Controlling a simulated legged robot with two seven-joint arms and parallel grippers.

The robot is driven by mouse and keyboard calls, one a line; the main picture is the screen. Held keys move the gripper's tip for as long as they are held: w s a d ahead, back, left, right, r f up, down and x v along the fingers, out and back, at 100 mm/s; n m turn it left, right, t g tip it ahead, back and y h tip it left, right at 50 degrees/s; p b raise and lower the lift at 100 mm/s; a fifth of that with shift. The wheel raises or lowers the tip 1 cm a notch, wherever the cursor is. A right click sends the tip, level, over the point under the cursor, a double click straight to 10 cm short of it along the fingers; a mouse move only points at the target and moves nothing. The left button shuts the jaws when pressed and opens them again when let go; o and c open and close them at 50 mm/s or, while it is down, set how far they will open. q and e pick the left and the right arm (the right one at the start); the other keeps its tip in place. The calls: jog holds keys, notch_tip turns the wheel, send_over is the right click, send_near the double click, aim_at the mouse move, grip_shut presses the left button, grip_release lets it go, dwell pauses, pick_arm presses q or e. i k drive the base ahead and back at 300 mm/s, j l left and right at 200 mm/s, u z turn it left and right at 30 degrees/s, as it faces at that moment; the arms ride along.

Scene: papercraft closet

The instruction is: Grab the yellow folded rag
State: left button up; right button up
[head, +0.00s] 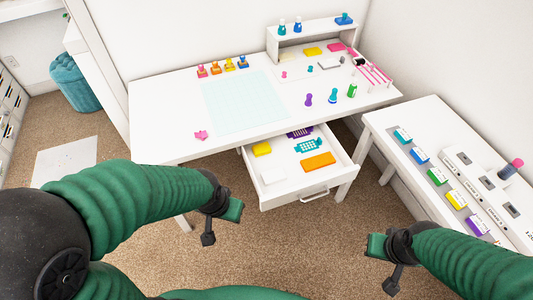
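A small flat yellow item (262,149) lies in the back left of the open desk drawer (318,195). Another flat yellow item (312,51) lies on the desk under the raised shelf. Both are too small to tell which is a folded rag. My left gripper (221,224) is open and empty, in front of the drawer and to its left. My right gripper (384,268) is open and empty, at the lower right, clear of the desk and the side table.
The drawer also holds orange (318,161), teal (307,145), purple and white items. The white desk (165,110) carries stamps, a pale blue mat (243,102) and small figures. A white side table (400,118) with coloured boxes stands right. Carpet (290,245) in front is clear.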

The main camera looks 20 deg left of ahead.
aim_at(259, 150)
jog(key=i+j+u, duration=0.25)
jog(key=i+j, duration=0.2)
jog(key=i+j+u, duration=0.2)
jog(key=i+j, duration=0.15)
jog(key=i, duration=0.3)
